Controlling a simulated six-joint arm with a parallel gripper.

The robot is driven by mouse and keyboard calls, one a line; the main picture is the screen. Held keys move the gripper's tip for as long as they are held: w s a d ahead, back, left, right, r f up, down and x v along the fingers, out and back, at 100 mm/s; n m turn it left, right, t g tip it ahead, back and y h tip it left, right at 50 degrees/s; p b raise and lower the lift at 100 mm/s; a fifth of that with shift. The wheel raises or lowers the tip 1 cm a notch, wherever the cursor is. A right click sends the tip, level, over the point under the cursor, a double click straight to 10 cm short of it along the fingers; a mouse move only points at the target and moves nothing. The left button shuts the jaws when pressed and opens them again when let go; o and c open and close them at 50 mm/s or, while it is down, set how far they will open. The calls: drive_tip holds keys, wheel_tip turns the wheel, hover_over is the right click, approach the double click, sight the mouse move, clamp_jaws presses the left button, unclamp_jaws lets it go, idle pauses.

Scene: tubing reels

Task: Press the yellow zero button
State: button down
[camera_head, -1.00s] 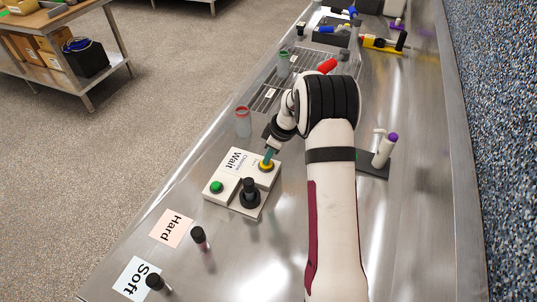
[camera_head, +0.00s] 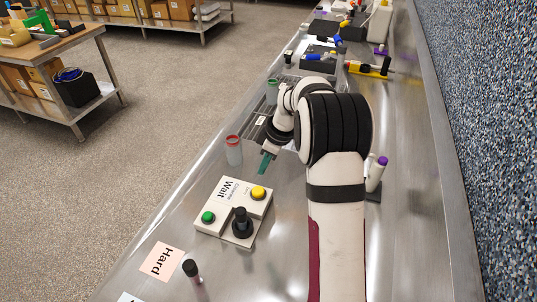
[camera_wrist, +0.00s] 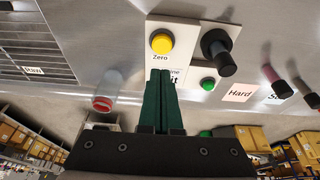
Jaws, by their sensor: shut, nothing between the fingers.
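The yellow zero button (camera_head: 258,193) sits on the upper right of a white control box (camera_head: 228,186) on the steel bench. In the wrist view the yellow button (camera_wrist: 162,43) shows fully, with the word Zero under it. My gripper (camera_head: 263,168) has green fingers and is above the bench, beyond the box and apart from the button. In the wrist view my gripper (camera_wrist: 160,73) is shut and empty, its fingertips appearing just below the button's label. The box also carries a green button (camera_head: 208,217) and a black knob (camera_head: 242,222).
A clear vial with a red rim (camera_head: 233,150) stands left of my gripper. A Hard card (camera_head: 162,262) and a dark-capped tube (camera_head: 192,272) are nearer the front. A purple-capped tube (camera_head: 376,174) stands right of my arm. Bare bench lies right of the box.

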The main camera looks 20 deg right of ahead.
drive_tip(key=v, duration=0.5)
idle(0.5)
drive_tip(key=s+a+r+m+g, duration=0.1)
drive_tip(key=s+a+r+m, duration=0.2)
drive_tip(key=s+a, duration=0.35)
drive_tip(key=s+a+r+m, duration=0.3)
drive_tip(key=s+a+r, duration=0.15)
drive_tip(key=s, duration=0.25)
drive_tip(key=s+a+f+m, duration=0.1)
drive_tip(key=s+a+m, duration=0.1)
drive_tip(key=s, duration=0.4)
drive_tip(key=s+a+f+m+g, duration=0.1)
drive_tip(key=s+a+m, duration=0.1)
drive_tip(key=s, duration=0.5)
drive_tip(key=s+a+f+m, duration=0.2)
drive_tip(key=s+m, duration=0.2)
drive_tip(key=s, duration=0.2)
drive_tip(key=shift+s+m+g+h, duration=0.3)
drive_tip(key=shift+s, duration=0.05)
